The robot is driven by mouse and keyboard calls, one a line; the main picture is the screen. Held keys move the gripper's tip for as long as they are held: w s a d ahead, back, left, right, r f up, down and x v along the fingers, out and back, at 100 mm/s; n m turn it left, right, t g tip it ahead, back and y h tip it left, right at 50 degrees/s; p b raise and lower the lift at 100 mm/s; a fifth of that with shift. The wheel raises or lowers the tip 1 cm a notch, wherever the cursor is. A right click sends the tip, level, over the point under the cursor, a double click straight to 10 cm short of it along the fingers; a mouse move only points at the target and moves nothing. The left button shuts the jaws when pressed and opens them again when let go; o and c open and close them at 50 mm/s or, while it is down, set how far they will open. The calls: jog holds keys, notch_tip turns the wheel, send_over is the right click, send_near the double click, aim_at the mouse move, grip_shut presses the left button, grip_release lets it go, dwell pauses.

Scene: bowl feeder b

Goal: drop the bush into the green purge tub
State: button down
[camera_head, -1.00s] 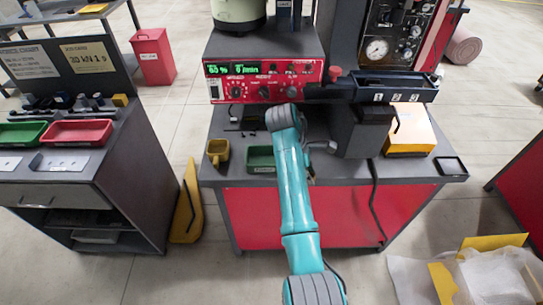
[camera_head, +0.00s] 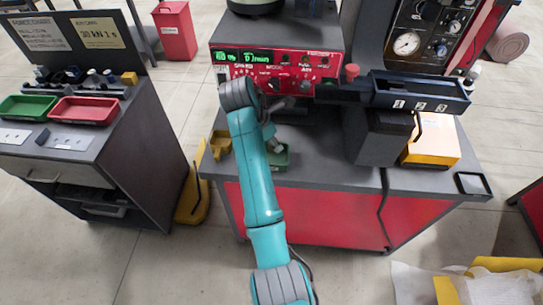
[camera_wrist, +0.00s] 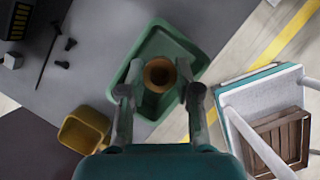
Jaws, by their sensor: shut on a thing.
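The bush (camera_wrist: 159,69) is a brass-coloured ring with a dark bore, seen end-on between the fingertips of my gripper (camera_wrist: 160,92). My gripper is shut on it. The green purge tub (camera_wrist: 193,52) is a shallow tray on the grey bench top, behind the bush in the wrist view. The bush shows against the tub's floor, and its exact height above it cannot be told. In the head view the tub (camera_head: 282,158) is mostly hidden by my arm, and the bush is not visible.
A yellow scoop-like cup (camera_wrist: 83,130) stands beside the tub. Small black screws (camera_wrist: 70,44) and a thin dark rod lie on the bench. The red control unit (camera_head: 290,66) and black chute (camera_head: 420,90) stand behind. Another green tray (camera_head: 28,106) is on the left bench.

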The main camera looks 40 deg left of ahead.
jog(key=shift+f, duration=1.1)
jog(key=c, duration=0.7)
grip_release()
jog(key=shift+s+r, duration=0.15)
jog(key=shift+r, duration=0.3)
jog(key=s+a, duration=0.1)
jog(key=s, duration=0.2)
jog(key=s+a, duration=0.2)
jog(key=s, duration=0.2)
jog(key=s+a, duration=0.1)
jog(key=s, duration=0.3)
jog(key=shift+s+a+r, duration=0.1)
jog(key=shift+s+a, duration=0.05)
